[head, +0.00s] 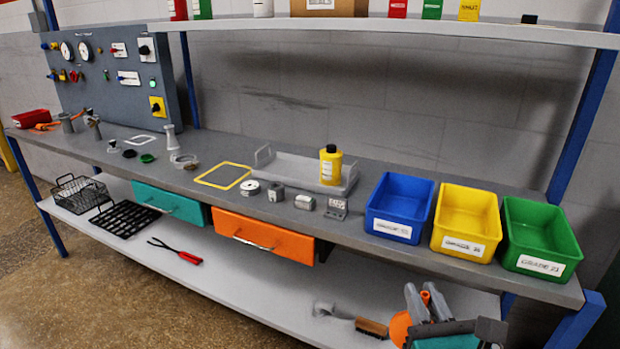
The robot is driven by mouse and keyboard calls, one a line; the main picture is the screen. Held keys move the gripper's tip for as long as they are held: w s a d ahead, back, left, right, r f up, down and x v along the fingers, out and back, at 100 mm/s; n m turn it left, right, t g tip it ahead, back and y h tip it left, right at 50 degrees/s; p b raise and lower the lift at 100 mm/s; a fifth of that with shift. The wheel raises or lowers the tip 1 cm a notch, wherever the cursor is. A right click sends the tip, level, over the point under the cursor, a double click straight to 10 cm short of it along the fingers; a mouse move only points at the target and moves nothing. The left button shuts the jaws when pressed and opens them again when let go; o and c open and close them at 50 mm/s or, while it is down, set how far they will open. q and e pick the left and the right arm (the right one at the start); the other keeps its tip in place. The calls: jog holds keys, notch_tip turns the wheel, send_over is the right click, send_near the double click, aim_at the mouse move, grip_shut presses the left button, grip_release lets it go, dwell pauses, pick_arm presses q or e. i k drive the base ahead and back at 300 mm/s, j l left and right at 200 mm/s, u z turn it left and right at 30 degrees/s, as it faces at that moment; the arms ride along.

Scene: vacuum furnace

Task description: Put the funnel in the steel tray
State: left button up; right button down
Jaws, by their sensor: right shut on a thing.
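My right gripper (425,294) is low at the bottom right, in front of the bench's lower shelf. It is shut on an orange thing that looks like the funnel (400,328). A wide orange part shows left of the fingers and a small orange bit between them; the rest is hidden by the gripper. The steel tray (283,168), grey with raised end handles, is on the bench top toward the back, well up and left of the gripper. A yellow bottle (331,167) stands at its right end. My left gripper is not in view.
Blue (392,229), yellow (463,241) and green (540,262) bins stand at the bench's right end. Small parts and a yellow frame (222,176) lie before and left of the tray. Orange (262,241) and teal (168,204) drawers hang below. A brush (371,328) lies on the lower shelf.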

aim_at(285, 170)
jog(key=i+j, duration=0.15)
jog(key=j, duration=0.2)
jog(key=i+j, duration=0.15)
jog(key=j, duration=0.2)
jog(key=i+j, duration=0.15)
jog(key=j, duration=0.2)
jog(key=i+j, duration=0.2)
jog(key=j, duration=0.2)
jog(key=i+j, duration=0.15)
jog(key=j, duration=0.2)
jog(key=i+j+u, duration=0.1)
jog(key=j, duration=0.25)
